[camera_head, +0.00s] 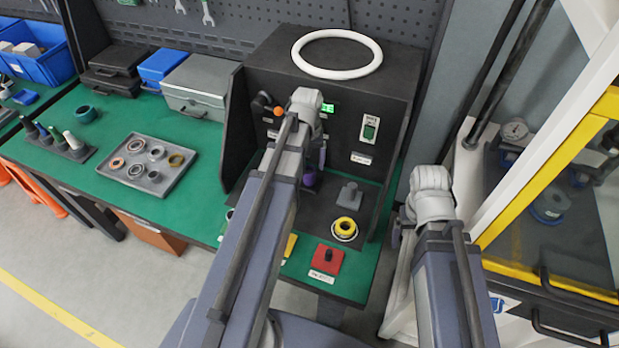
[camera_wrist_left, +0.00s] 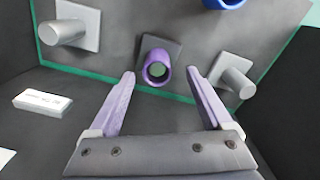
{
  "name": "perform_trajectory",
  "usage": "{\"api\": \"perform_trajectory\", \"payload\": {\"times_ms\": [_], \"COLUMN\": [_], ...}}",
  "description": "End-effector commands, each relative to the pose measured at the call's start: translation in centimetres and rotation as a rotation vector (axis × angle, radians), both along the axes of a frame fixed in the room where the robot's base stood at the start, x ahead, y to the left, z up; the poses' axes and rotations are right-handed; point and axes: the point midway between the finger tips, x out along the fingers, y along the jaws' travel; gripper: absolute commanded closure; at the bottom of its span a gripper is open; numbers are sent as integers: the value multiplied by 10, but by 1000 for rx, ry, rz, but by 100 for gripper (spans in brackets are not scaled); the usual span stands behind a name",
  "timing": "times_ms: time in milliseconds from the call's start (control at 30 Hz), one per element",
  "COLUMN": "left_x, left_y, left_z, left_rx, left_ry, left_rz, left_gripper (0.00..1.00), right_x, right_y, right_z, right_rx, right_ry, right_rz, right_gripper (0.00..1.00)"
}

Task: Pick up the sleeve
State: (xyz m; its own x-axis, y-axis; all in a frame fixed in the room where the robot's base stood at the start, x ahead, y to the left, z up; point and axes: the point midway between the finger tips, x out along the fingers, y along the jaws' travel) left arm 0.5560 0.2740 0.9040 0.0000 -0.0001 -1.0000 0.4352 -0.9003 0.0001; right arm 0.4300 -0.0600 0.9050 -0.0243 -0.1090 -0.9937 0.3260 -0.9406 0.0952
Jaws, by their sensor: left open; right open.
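In the head view, a purple piece (camera_head: 309,180), apparently the sleeve, shows just below my left gripper (camera_head: 322,158), largely hidden by the arm. My right gripper (camera_head: 397,232) hangs beside the right edge of the bench, mostly hidden by its own wrist; it holds nothing that I can see.
Grey pegs on square plates (camera_wrist_left: 70,30) (camera_wrist_left: 236,82) flank the sleeve. A blue round part (camera_wrist_left: 225,3) lies beyond. Dark box walls close in the station, with a white ring (camera_head: 337,74) on top. A yellow ring (camera_head: 345,229) and red block (camera_head: 327,259) sit near the front edge.

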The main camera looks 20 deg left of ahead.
Motion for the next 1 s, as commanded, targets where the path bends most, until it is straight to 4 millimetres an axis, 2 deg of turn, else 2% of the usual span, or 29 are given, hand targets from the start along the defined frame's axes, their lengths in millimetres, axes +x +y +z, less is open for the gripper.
{"api": "perform_trajectory", "payload": {"times_ms": [33,233,567,1000], "left_x": [1,3,3,3], "left_y": [-1,-3,-3,-3], "left_z": [-12,-37,-39,-39], "left_rx": [0,0,0,0], "left_ry": [0,0,0,0], "left_rz": [0,1,0,0], "left_gripper": [17,17,17,65], "right_x": [0,0,0,0], "right_y": [0,0,0,0], "right_z": [-12,-37,-39,-39], "right_rx": [0,0,0,0], "right_ry": [0,0,0,0], "right_rz": [0,0,0,0], "right_gripper": [17,17,17,17]}}
